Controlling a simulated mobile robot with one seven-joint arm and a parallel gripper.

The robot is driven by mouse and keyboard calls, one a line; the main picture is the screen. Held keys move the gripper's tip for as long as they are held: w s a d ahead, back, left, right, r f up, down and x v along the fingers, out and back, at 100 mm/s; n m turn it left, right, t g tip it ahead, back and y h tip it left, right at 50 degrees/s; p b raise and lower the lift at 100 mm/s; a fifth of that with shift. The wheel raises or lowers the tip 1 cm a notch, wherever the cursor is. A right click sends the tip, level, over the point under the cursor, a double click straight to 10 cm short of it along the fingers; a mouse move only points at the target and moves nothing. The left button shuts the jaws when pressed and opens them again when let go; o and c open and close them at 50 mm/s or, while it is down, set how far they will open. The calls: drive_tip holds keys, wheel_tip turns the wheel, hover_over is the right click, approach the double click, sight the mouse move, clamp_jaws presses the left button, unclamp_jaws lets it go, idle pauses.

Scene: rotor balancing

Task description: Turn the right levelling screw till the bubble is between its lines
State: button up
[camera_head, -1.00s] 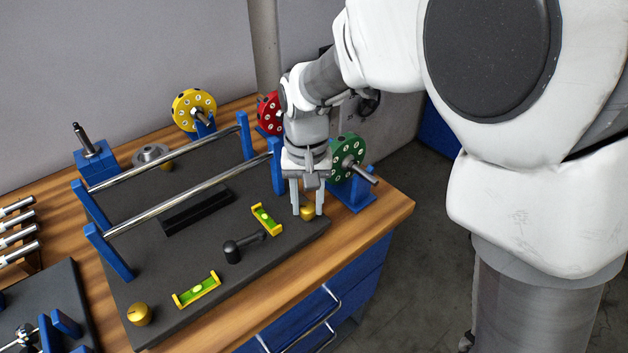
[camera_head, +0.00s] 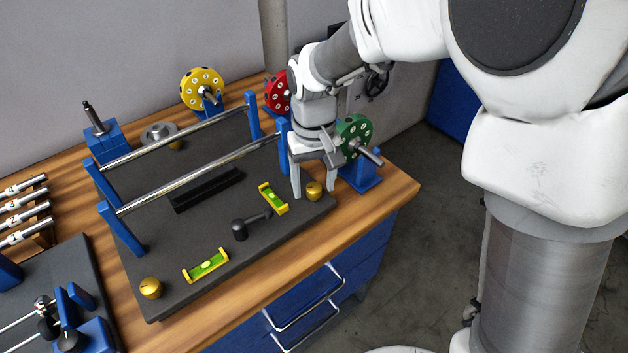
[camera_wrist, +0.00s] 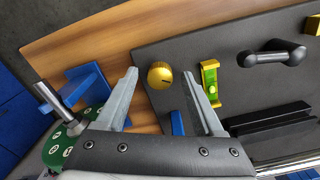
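The right levelling screw (camera_head: 314,191) is a gold knob at the black base plate's near right corner; in the wrist view the knob (camera_wrist: 160,75) shows with a dark slot mark. My gripper (camera_head: 314,181) is open just by it. In the wrist view the fingertips (camera_wrist: 160,73) stand apart on either side of the knob in the picture, with no clear contact. A yellow-framed level (camera_head: 273,198) with a green vial lies left of the screw; it also shows in the wrist view (camera_wrist: 211,83). Its bubble is too small to place against the lines.
The plate (camera_head: 190,230) also bears a second level (camera_head: 206,265), a left gold screw (camera_head: 151,288), a black lever (camera_head: 240,229) and two steel rails (camera_head: 200,174). A green disc (camera_head: 354,132) on a blue stand (camera_head: 360,176) is close right of my gripper.

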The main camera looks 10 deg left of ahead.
sight(315, 188)
wheel_tip(315, 188, up, 18)
drive_tip(key=p, duration=0.3)
drive_tip(key=shift+f, duration=0.25)
drive_tip(key=shift+d, duration=0.1)
